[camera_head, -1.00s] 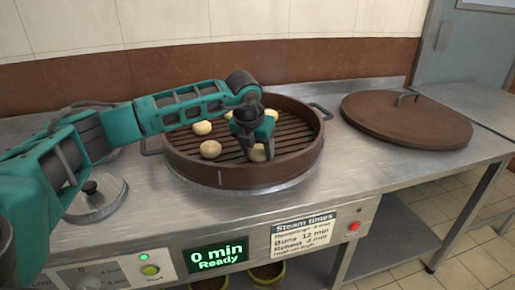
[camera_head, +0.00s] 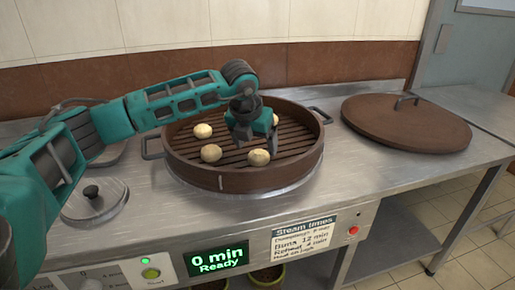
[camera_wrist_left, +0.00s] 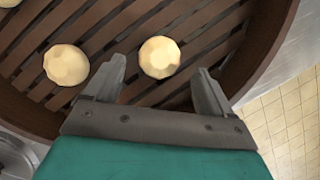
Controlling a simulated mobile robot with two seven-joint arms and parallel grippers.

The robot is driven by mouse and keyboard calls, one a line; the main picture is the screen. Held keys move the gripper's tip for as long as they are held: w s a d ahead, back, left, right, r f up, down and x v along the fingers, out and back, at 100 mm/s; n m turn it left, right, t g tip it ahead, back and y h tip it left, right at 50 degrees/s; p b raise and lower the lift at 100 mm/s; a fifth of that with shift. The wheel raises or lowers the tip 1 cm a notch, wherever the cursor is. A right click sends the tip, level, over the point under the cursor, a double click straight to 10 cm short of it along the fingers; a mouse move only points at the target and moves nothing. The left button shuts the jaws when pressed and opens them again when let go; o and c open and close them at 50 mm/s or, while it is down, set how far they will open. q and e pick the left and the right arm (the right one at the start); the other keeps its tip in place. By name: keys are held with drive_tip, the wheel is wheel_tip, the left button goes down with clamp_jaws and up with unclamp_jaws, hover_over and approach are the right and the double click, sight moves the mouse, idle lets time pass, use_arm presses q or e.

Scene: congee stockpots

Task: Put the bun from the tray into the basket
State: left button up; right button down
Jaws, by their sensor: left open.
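The basket (camera_head: 222,181) is a round brown steamer with a slatted floor, standing open on the counter. Pale round buns sit inside it: one at the back left (camera_head: 203,131), one at the front left (camera_head: 211,153) and one at the front (camera_head: 258,157). My left gripper (camera_head: 256,142) is open above the basket, over the front bun. In the left wrist view, a bun (camera_wrist_left: 159,57) shows between the spread fingers and another bun (camera_wrist_left: 66,64) lies outside the left finger. No tray of buns is seen. My right gripper is not in view.
A round brown lid (camera_head: 405,125) with a handle lies on the counter right of the basket. A small metal lid with a black knob (camera_head: 92,198) is at the left. The control panel (camera_head: 216,257) reads "0 min Ready". Free counter lies between basket and brown lid.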

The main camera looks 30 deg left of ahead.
use_arm(q)
drive_tip(key=p+v, duration=0.1)
drive_tip(key=v, duration=0.7)
idle(0.4)
